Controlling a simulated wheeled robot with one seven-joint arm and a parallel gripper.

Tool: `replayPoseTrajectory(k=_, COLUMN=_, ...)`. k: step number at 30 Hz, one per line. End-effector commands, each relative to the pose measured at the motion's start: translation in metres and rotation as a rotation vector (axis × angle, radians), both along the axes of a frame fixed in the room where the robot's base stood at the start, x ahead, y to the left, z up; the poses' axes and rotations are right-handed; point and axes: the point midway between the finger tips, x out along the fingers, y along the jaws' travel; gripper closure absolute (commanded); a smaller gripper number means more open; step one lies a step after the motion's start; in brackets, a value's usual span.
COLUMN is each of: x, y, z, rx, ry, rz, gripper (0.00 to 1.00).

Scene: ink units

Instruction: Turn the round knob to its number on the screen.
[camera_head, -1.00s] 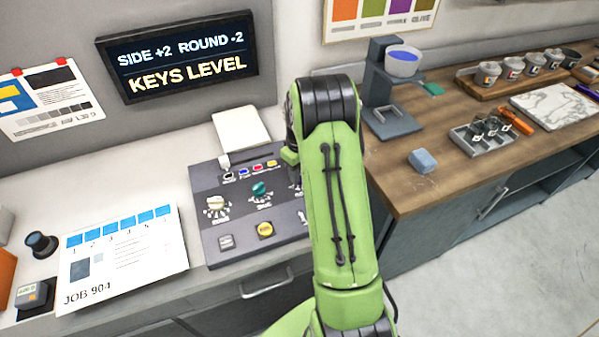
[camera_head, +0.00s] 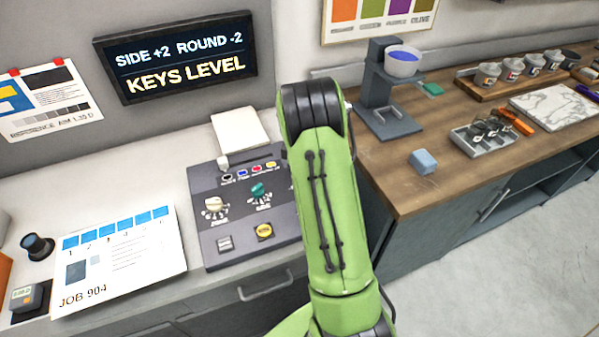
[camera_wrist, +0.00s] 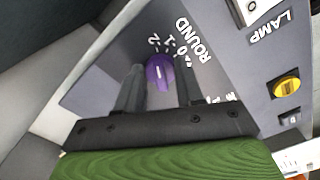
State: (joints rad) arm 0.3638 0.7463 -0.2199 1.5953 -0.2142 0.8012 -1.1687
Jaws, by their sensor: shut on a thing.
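The round knob (camera_wrist: 160,73) is purple and sits under the word ROUND in the wrist view. Its scale shows 2, 1 and 0 marks, and its white line appears to point toward the 2 end. My gripper (camera_wrist: 159,80) has one finger on each side of the knob and is shut on it. In the head view my arm hides the knob and gripper. The screen (camera_head: 187,57) reads SIDE +2, ROUND -2 and KEYS LEVEL. The dark control panel (camera_head: 270,236) lies on the counter, its right part behind my arm.
The panel also holds a white knob (camera_head: 215,204), a green knob (camera_head: 258,191) and a yellow button (camera_head: 265,230). A job sheet (camera_head: 150,262) lies to the left. A wooden bench (camera_head: 450,190) with a blue block (camera_head: 423,161) stands to the right.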

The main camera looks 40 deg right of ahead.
Motion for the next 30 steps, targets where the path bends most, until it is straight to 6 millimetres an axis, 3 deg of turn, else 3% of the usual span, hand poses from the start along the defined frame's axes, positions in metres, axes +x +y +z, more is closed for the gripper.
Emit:
replayPoseTrajectory(k=14, x=0.001, y=0.000, z=0.001, rx=-0.001, ry=-0.003, rz=0.014, gripper=0.94)
replayPoseTrajectory(k=15, x=0.001, y=0.000, z=0.001, rx=-0.001, ry=-0.003, rz=0.014, gripper=0.57)
replayPoseTrajectory(k=18, x=0.001, y=0.000, z=0.001, rx=-0.001, ry=-0.002, rz=0.013, gripper=0.42)
replayPoseTrajectory(k=27, x=0.000, y=0.000, z=0.001, rx=0.000, ry=-0.001, rz=0.012, gripper=0.39)
replayPoseTrajectory(k=30, x=0.001, y=0.000, z=0.012, rx=-0.001, ry=-0.004, rz=0.012, gripper=0.39)
